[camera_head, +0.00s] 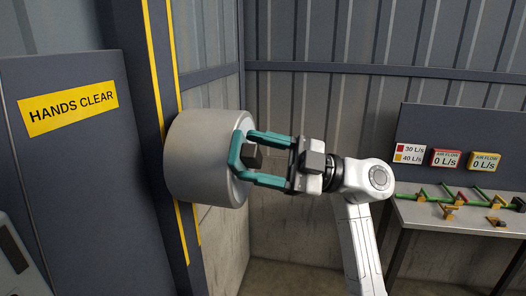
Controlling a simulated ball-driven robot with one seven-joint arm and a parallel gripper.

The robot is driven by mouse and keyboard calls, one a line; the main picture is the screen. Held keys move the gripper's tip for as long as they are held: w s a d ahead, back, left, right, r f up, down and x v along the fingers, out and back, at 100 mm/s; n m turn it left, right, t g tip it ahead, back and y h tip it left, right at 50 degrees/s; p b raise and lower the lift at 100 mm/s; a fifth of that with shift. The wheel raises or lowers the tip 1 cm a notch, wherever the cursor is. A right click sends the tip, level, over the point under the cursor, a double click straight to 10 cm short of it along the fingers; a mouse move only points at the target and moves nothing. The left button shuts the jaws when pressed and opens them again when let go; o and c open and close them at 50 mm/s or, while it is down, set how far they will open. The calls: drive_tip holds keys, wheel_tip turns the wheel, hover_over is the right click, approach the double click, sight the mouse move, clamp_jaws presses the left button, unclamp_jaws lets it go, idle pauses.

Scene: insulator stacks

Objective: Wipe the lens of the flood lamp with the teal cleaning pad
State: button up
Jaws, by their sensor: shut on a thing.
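The flood lamp (198,158) is a thick grey drum on the left, its round front turned right and seen almost edge-on. My gripper (250,157) reaches in from the right with teal fingers, its tips at the lamp's front. It is shut on the cleaning pad (253,157), of which a dark block shows between the fingers. Teal at the far end lies against the lamp front in the picture; I cannot tell pad from fingertips there. The lens is mostly hidden by the angle and the gripper, and contact is unclear.
A dark post with yellow stripes (161,90) stands behind the lamp. A dark panel with a "HANDS CLEAR" sign (70,108) is at left. A bench (440,217) at right bears green, red and yellow parts and air-flow displays (446,158). Corrugated walls close the corner.

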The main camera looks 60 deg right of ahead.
drive_tip(key=shift+a+f, duration=0.1)
drive_tip(key=shift+a, duration=0.05)
drive_tip(key=shift+s+d+p, duration=0.1)
drive_tip(key=shift+s+d, duration=0.25)
drive_tip(key=shift+s, duration=0.55)
drive_tip(key=shift+s+d+p, duration=0.15)
drive_tip(key=shift+s+d, duration=0.2)
drive_tip(key=shift+s, duration=0.6)
drive_tip(key=shift+s+d+p, duration=0.1)
drive_tip(key=shift+s+d, duration=0.25)
drive_tip(key=shift+s, duration=0.55)
drive_tip(key=s, duration=0.1)
drive_tip(key=s+d, duration=0.1)
drive_tip(key=shift+s+p, duration=0.35)
drive_tip(key=shift+s, duration=0.05)
